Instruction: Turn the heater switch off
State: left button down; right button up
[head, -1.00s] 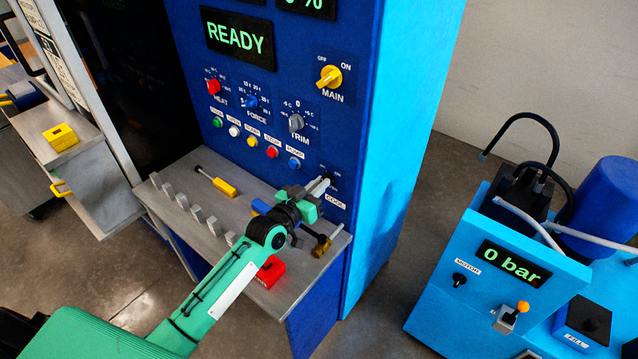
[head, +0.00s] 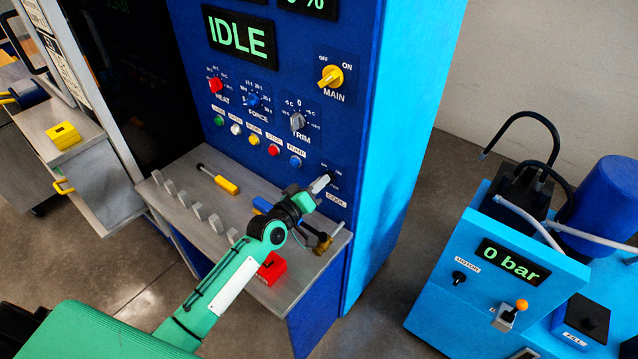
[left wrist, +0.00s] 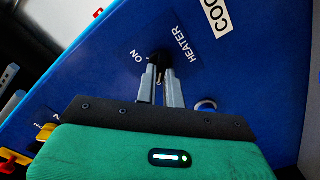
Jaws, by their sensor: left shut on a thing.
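The heater switch (left wrist: 158,57) shows in the left wrist view as a small black-based switch with a thin metal lever on the blue panel. The labels "ON" and "HEATER" are beside it. My left gripper (left wrist: 160,74) has its two grey fingers closed around the lever, with only a narrow gap between them. In the head view my left gripper (head: 324,183) reaches the lower right of the blue panel, above the "COOL" label. The fingers largely hide the switch there, so its exact position cannot be told. My right gripper is not in view.
The main display (head: 240,36) reads "IDLE". The yellow MAIN knob (head: 331,77) and several other knobs and buttons are higher on the panel. A grey shelf (head: 190,165) below holds a yellow-handled tool (head: 226,184) and a red block (head: 271,269). A light-blue pump unit (head: 440,300) stands right.

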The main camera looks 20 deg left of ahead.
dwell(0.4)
pick_arm(q)
jog(key=c, duration=1.5)
grip_release()
jog(key=shift+s, duration=0.1)
jog(key=b+v, duration=0.3)
jog(key=v, duration=1)
jog(key=shift+s+a, duration=0.15)
jog(key=shift+s, duration=0.15)
